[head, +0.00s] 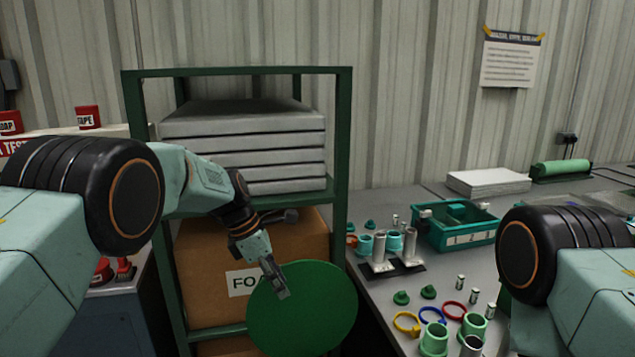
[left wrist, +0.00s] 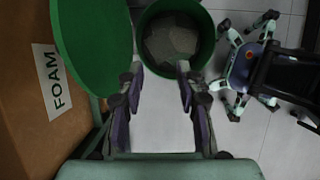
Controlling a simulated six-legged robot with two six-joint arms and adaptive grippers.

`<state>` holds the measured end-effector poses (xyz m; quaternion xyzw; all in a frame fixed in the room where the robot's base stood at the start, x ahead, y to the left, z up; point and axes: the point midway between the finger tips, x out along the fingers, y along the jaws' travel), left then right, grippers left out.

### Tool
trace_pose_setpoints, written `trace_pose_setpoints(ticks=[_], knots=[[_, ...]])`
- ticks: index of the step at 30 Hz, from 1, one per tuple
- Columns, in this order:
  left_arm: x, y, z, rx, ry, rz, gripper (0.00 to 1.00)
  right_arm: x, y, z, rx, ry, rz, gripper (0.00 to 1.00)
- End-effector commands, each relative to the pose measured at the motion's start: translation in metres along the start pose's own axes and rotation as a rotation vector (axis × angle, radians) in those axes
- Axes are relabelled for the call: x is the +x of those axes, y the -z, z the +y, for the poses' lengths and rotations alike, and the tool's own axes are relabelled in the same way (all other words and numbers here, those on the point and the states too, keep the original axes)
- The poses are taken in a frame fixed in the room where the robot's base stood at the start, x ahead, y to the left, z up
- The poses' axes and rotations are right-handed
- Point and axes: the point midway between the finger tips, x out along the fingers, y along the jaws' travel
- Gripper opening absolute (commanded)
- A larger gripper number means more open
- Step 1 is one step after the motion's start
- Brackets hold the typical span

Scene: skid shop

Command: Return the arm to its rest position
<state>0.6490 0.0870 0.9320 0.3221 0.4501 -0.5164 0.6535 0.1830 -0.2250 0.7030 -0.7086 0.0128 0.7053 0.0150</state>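My left gripper (head: 274,278) points downward in front of the shelf rack, just above and left of a round green lid-like disc (head: 315,318). In the left wrist view my left gripper (left wrist: 160,68) has its two fingers apart with nothing between them. The green disc (left wrist: 92,45) stands tilted at the left there. Beyond the fingertips is an open round green bin (left wrist: 213,45) with grey matter inside. My right arm's upper part shows at the right of the head view; its gripper is out of view.
A green rack (head: 339,150) holds grey slabs (head: 250,150) and a cardboard FOAM box (head: 200,260) close behind my left arm. The grey bench (head: 385,325) at right carries a teal tray (head: 455,228), metal cylinders, coloured rings and green caps. Grey floor (left wrist: 165,130) shows below the gripper.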

Motion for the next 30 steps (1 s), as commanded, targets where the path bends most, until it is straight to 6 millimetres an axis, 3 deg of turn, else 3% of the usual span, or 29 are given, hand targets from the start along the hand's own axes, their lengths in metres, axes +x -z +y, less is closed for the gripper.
trace_pose_setpoints(ticks=[4, 10, 17, 23, 26, 30], knots=[[0.001, -0.001, 0.004, 0.059, -0.013, -0.001, 0.36, 0.000, 0.000, 0.000, 0.000, 0.000, 0.000, 0.63], [0.003, 0.003, 0.030, 0.238, -0.129, 0.019, 0.36, 0.000, 0.000, 0.000, 0.000, 0.000, 0.000, 0.63], [0.026, 0.037, 0.043, 0.487, -0.236, 0.125, 0.36, 0.000, 0.000, 0.000, 0.000, 0.000, 0.000, 0.63], [0.071, 0.109, 0.025, 0.804, -0.269, 0.307, 0.36, 0.001, 0.000, 0.000, 0.000, 0.000, 0.000, 0.63], [0.095, 0.151, 0.001, 0.988, -0.245, 0.404, 0.36, 0.001, 0.000, 0.000, 0.000, 0.000, 0.000, 0.63], [0.122, 0.205, -0.049, 1.231, -0.178, 0.505, 0.36, 0.002, 0.000, 0.000, 0.000, 0.000, 0.000, 0.63]])
